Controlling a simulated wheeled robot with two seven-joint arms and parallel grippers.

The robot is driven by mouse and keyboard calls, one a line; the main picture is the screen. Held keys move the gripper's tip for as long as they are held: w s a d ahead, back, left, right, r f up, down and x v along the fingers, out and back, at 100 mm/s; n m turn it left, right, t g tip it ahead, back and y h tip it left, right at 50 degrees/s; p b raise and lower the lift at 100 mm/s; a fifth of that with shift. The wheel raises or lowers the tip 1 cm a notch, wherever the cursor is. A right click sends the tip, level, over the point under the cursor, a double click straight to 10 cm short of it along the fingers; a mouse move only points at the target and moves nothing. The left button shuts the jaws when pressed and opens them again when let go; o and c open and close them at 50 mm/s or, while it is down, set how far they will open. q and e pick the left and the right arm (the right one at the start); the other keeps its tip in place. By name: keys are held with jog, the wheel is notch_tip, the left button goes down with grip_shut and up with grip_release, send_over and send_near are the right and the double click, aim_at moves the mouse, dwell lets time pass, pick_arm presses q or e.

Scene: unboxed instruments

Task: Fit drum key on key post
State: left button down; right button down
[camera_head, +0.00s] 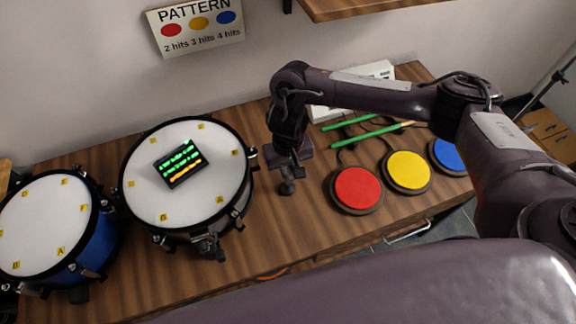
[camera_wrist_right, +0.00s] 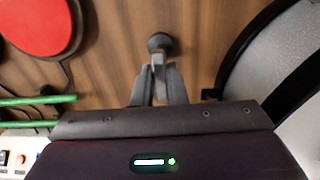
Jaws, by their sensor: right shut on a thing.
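My right gripper (camera_head: 287,168) points down over the table, between the large drum and the red pad. In the right wrist view, its fingers (camera_wrist_right: 159,88) are shut on a slim grey metal piece, which I take to be the drum key (camera_wrist_right: 158,60). A small dark round piece (camera_wrist_right: 160,42) shows just past the fingertips, and in the head view it is low under the gripper (camera_head: 287,188). It looks like the foot of the key post. The fingers hide the join, so I cannot tell whether key and post touch. My left gripper is not in view.
The large drum (camera_head: 150,205) with a small lit display (camera_head: 178,163) stands left of the gripper. A blue drum (camera_head: 45,225) is further left. Red (camera_head: 357,188), yellow (camera_head: 408,170) and blue pads and green sticks (camera_head: 372,134) lie right. Bare wood (camera_head: 290,230) is in front.

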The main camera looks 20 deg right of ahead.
jog(key=shift+f, duration=0.75)
jog(key=shift+r, duration=0.1)
dwell(0.4)
jog(key=shift+p, duration=0.6)
jog(key=c, duration=1.4)
grip_release()
jog(key=shift+o, duration=0.2)
notch_tip(320, 180, up, 8)
jog(key=shift+f+p, duration=0.1)
jog(key=shift+p, duration=0.85)
